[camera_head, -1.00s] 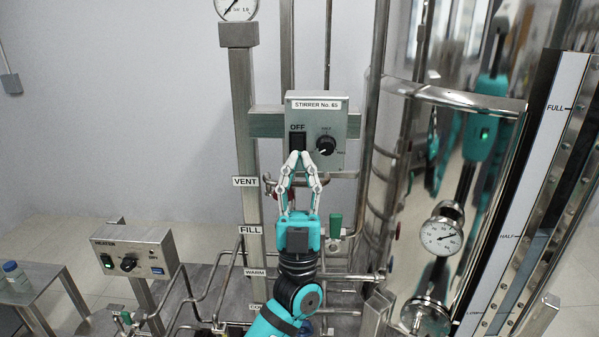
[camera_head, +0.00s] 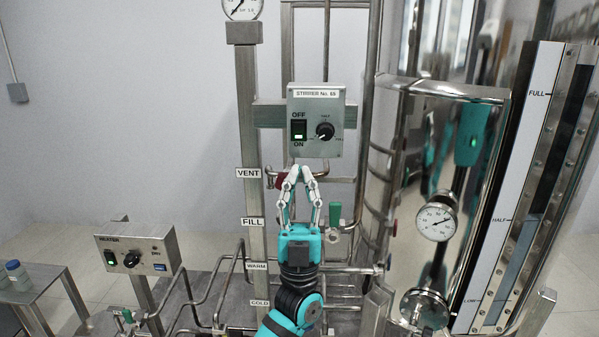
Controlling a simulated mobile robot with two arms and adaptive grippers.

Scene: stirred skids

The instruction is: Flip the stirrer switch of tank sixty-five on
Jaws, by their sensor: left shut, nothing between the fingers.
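The stirrer box (camera_head: 331,150), a grey metal panel labelled "STIRRER No. 65", is on a post in the upper middle. Its rocker switch (camera_head: 299,130) sits between the words OFF above and ON below. A black knob (camera_head: 325,130) is to the right of the switch. My left gripper (camera_head: 301,170), teal with pale fingers, points up just below the box. Its fingertips are together with nothing between them, and they appear clear of the switch. My right gripper is not in view.
A heater box (camera_head: 137,251) with a switch and knob stands at the lower left. Pipes and valves labelled VENT, FILL, WARM and COLD surround my left arm. The shiny tank (camera_head: 385,200) with a gauge (camera_head: 435,222) and level scale is at the right.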

